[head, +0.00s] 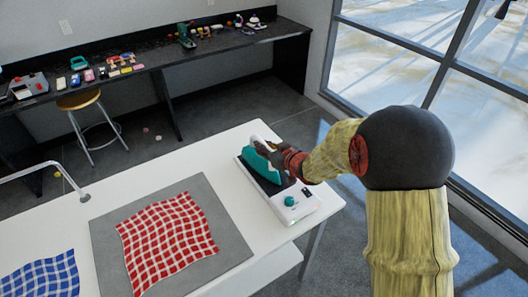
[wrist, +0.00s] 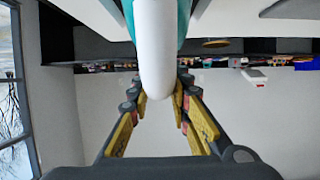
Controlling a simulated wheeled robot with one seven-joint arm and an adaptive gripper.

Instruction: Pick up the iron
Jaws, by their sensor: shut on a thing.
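The iron (head: 259,165) is teal with a white handle. In the head view it sits tilted on its white station (head: 300,208) on the white table. My gripper (head: 270,148) reaches in from the right at the top of the iron and is shut on its handle. In the wrist view the white handle (wrist: 156,45) stands between the yellow and dark fingers of my gripper (wrist: 159,92). The fingers hide part of the handle, and I cannot see a gap between iron and station.
A grey mat (head: 103,235) with a red checked cloth (head: 166,240) lies left of the station, and a blue checked cloth (head: 42,277) is further left. A curved metal rod (head: 40,173) stands by the table's back edge. A dark bench (head: 145,60) with several small items and a stool (head: 79,100) are behind.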

